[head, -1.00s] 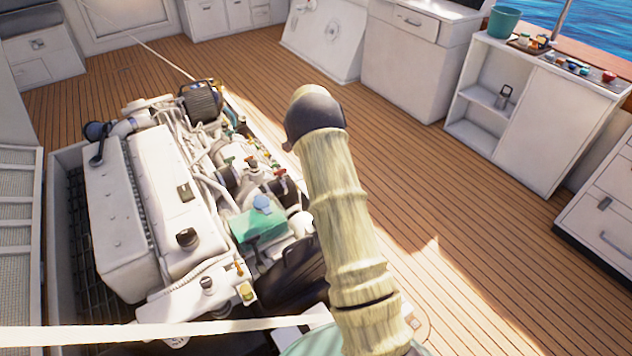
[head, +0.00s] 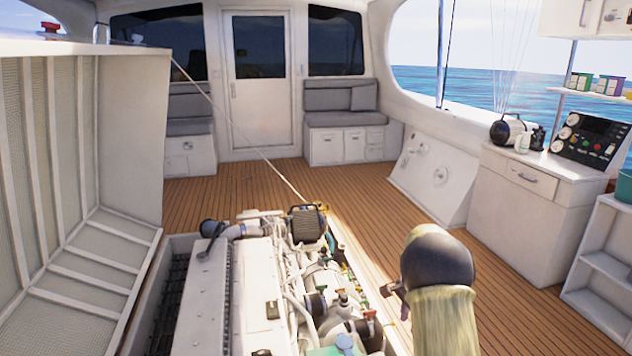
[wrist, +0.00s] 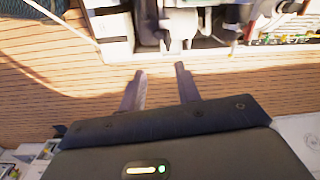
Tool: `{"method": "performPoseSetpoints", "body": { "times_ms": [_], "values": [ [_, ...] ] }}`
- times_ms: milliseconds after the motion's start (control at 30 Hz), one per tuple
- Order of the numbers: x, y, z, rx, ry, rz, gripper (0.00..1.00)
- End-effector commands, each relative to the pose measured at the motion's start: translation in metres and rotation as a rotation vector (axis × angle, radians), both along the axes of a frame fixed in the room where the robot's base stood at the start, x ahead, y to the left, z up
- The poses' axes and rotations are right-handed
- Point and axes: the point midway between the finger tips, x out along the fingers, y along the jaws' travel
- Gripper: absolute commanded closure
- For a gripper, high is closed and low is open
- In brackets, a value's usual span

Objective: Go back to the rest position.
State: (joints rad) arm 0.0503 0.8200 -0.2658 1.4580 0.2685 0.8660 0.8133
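My gripper (wrist: 160,68) shows in the wrist view with its two fingers apart and nothing between them. Wooden deck planks lie beyond the fingers, and parts of the engine show at the top of that view. In the head view my arm rises at the lower right, to the right of the engine (head: 205,300). Most of the gripper is hidden there behind my arm; a small dark part sticks out on its left side.
The raised hatch lid (head: 75,170) stands at the left. A white cabinet (head: 515,225) and an open shelf unit (head: 600,270) stand at the right. Bare deck (head: 385,210) lies beyond the engine and to its right. A rope (head: 235,125) slants down toward the engine.

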Motion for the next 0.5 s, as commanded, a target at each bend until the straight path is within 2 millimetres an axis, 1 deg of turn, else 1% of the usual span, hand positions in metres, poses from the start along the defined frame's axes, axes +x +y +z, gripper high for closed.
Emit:
{"method": "performPoseSetpoints", "body": {
  "times_ms": [33,167,200,367,500],
  "values": [
    [-0.013,0.008,0.012,0.002,-0.011,0.054,0.67],
    [-0.047,0.027,0.034,-0.007,-0.039,0.219,0.67],
    [-0.058,0.033,0.04,-0.01,-0.048,0.272,0.67],
    [-0.107,0.058,0.061,-0.032,-0.084,0.493,0.67],
    [-0.153,0.079,0.074,-0.06,-0.114,0.696,0.67]
  ]
}}
